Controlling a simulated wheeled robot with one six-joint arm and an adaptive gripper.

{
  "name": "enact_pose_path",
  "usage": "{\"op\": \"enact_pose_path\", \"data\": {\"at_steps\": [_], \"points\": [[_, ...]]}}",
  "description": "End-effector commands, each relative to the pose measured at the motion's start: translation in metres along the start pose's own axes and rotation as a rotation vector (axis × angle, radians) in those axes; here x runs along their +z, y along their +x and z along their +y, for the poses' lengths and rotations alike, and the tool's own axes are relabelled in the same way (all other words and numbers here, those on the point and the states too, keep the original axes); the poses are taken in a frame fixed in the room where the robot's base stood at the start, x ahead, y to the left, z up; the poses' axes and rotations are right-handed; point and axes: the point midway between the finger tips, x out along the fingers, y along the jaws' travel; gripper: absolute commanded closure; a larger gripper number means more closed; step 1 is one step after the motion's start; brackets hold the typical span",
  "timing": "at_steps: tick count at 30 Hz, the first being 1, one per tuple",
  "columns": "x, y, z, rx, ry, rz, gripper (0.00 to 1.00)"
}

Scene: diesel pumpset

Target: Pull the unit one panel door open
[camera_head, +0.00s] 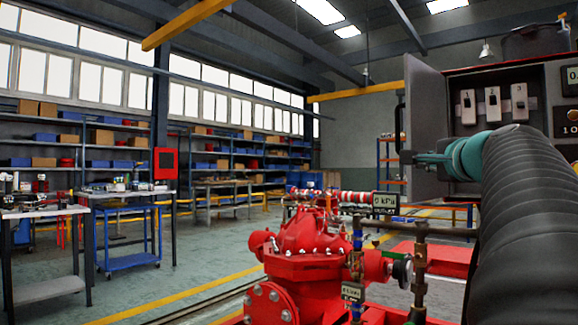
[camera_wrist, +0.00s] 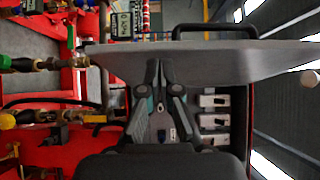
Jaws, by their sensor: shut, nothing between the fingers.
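The grey panel door (camera_head: 424,105) stands swung open at the left side of the control panel, with its inner face showing in the head view. In the wrist view the door (camera_wrist: 235,58) spans the picture beyond my fingertips. Its black bar handle (camera_head: 399,125) is on the far, outer side; it also shows in the wrist view (camera_wrist: 214,32). My gripper (camera_head: 416,158) is shut and empty, on the inner side of the door by its lower part. In the wrist view its fingertips (camera_wrist: 166,75) are at the door's inner face; I cannot tell whether they touch.
Switches (camera_head: 493,105) line the panel interior just right of the door. A red pump (camera_head: 305,245) with pipes and valves stands below and left. A pressure display (camera_head: 384,201) is beneath the door. Workbenches (camera_head: 125,192) and shelves stand far left. Floor between is open.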

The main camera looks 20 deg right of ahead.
Motion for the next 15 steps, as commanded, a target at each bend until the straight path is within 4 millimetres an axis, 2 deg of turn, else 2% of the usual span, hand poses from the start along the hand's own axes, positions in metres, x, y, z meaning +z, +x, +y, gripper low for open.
{"op": "enact_pose_path", "data": {"at_steps": [4,9,15], "points": [[-0.009,-0.015,0.002,-0.001,-0.002,-0.007,1.0],[-0.003,-0.053,0.0,-0.002,-0.003,-0.007,1.0],[0.0,-0.087,0.001,-0.001,-0.001,-0.007,1.0]]}}
